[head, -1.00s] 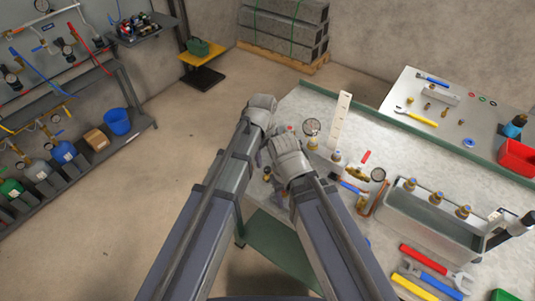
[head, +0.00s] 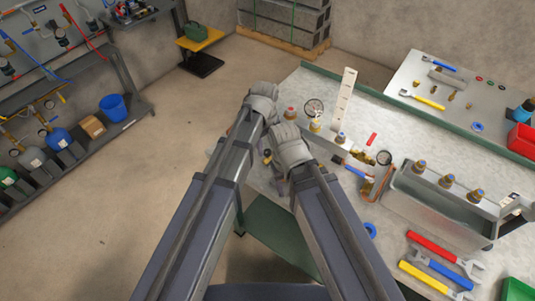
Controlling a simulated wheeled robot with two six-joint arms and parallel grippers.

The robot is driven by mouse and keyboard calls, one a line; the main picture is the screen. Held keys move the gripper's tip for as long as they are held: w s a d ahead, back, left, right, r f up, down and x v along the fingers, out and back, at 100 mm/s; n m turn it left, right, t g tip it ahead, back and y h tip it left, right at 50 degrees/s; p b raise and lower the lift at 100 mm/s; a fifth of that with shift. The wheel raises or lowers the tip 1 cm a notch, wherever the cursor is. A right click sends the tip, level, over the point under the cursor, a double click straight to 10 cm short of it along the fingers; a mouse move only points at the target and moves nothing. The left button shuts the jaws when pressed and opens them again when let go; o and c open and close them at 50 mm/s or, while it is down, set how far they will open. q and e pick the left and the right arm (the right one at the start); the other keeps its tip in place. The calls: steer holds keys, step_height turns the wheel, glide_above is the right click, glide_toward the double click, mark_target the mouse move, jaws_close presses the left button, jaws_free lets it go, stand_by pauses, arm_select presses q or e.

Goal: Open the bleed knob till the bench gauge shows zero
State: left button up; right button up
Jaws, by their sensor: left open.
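A round white-faced gauge (head: 314,108) stands on the bench near its left edge; its needle is too small to read. A small reddish-brown knob-like part (head: 290,113) shows to its left, and a brass fitting (head: 316,125) is just in front of the gauge. I cannot tell which part is the bleed knob. A second gauge (head: 384,158) stands by a red-handled valve (head: 371,140) and copper pipe. My left gripper (head: 268,158) shows in part between my two forearms at the bench's left edge, open, with no object visible in it. My right gripper is hidden behind its arm.
A metal water trough (head: 440,213) with brass fittings stands to the right. Wrenches (head: 435,265) lie at the front right. A white upright plate (head: 344,98) stands behind the gauge. A pale tool board (head: 450,90) and red bin (head: 521,140) are at the back right.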

mark_target(268, 153)
arm_select(q)
step_height(268, 153, down, 2)
steer(key=shift+f+b, duration=0.15)
steer(key=shift+b, duration=0.5)
jaws_close()
